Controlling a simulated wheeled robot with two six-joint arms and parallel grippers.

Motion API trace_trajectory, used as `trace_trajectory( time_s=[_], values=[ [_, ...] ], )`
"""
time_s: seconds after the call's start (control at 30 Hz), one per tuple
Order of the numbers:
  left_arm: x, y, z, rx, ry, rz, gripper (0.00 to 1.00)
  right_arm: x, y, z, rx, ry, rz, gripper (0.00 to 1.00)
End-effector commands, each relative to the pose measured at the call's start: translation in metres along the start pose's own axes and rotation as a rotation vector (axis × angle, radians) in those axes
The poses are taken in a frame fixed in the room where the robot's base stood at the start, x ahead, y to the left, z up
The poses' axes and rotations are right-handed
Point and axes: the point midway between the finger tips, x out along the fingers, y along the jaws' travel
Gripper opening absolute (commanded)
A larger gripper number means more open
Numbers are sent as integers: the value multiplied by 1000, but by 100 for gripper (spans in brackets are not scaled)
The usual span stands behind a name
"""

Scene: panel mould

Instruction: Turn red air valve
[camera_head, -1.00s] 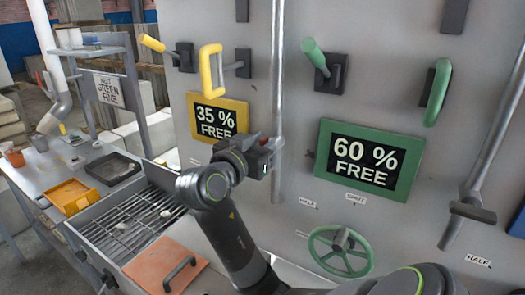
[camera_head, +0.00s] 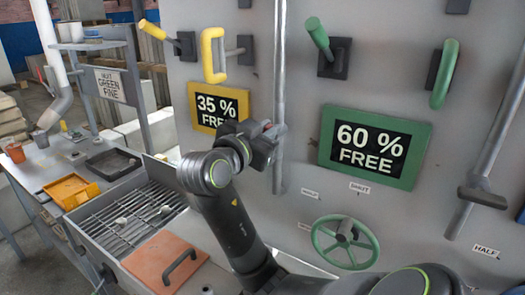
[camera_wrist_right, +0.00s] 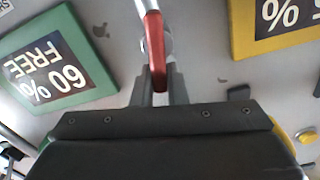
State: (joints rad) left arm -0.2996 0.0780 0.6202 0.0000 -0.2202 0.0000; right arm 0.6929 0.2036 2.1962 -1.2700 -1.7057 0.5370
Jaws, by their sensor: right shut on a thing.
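The red valve handle (camera_wrist_right: 155,48) shows in the wrist view as a narrow red bar with a pale metal end at the top. My right gripper (camera_wrist_right: 158,92) is shut on it, with a finger on each side of the bar. In the head view my right gripper (camera_head: 274,138) is at the grey vertical pipe (camera_head: 280,75), between the yellow and green signs. The gripper and wrist hide the red handle there. My left gripper is in neither view.
The panel carries a yellow 35% sign (camera_head: 203,104), a green 60% sign (camera_head: 415,130), yellow and green levers, and a green handwheel (camera_head: 344,243) below right. A grated tray (camera_head: 140,213) and a shelf (camera_head: 100,45) stand to the left.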

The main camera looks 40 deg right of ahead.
Motion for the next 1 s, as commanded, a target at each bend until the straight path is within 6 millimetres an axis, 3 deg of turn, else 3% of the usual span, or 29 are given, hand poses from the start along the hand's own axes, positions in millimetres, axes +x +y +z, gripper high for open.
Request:
trace_trajectory(
  time_s=[0.47,0.73,1.0],
  values=[
    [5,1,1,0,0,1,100,0,1,0,39,0,0,0],
    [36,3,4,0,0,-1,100,0,8,5,260,3,0,0],
    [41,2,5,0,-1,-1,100,0,10,2,356,0,0,0]
  ],
)
